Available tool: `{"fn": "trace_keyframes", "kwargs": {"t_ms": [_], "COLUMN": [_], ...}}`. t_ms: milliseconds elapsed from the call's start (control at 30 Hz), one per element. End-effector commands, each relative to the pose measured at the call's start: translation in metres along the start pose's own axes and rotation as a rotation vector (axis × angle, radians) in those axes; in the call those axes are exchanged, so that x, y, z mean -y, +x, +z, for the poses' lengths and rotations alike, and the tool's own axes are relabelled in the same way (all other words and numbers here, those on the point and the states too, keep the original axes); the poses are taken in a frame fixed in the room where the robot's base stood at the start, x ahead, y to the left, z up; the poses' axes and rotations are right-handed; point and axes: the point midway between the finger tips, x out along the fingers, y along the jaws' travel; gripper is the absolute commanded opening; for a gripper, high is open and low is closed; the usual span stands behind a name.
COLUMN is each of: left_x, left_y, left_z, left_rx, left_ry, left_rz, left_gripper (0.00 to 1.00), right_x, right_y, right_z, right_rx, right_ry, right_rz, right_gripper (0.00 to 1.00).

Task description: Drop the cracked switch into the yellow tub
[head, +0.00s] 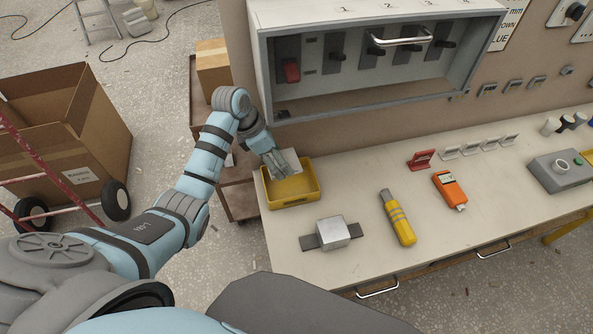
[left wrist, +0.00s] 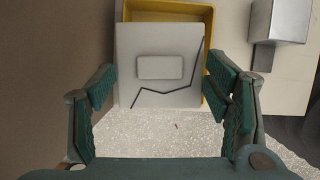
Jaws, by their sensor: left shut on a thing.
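The cracked switch (left wrist: 160,45) is a pale square plate with a small raised rocker and a dark jagged crack line across its lower right. My left gripper (head: 282,170) is shut on it, with green finger pads (left wrist: 162,88) at its two sides in the left wrist view. In the head view the switch (head: 293,160) is tilted above the back part of the yellow tub (head: 295,201). The tub's rim also shows behind the switch in the left wrist view (left wrist: 209,22). The tub's inside is partly hidden by the gripper. My right gripper is out of view.
The tub stands at the bench's left end. A metal block (head: 333,232), a yellow-grey tool (head: 398,218) and an orange meter (head: 449,189) lie to its right. A switch cabinet (head: 380,65) hangs above. A cart (head: 238,185) stands left of the bench.

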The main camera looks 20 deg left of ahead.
Motion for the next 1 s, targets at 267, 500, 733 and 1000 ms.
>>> {"fn": "trace_keyframes", "kwargs": {"t_ms": [267,500,733,1000], "left_x": [0.001,0.001,0.000,0.000], "left_y": [0.021,0.055,0.057,0.056], "left_z": [-0.006,-0.020,-0.022,-0.022], "left_rx": [-0.001,-0.001,0.000,0.000], "left_ry": [0.004,0.004,0.002,0.001], "left_rz": [-0.002,-0.002,0.000,0.000], "left_gripper": [0.43,0.43,0.43,0.94], "right_x": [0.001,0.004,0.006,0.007], "right_y": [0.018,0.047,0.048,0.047], "right_z": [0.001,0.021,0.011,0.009], "right_rx": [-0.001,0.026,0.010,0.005], "right_ry": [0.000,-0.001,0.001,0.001], "right_rz": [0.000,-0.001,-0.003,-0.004], "right_gripper": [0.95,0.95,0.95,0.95]}}
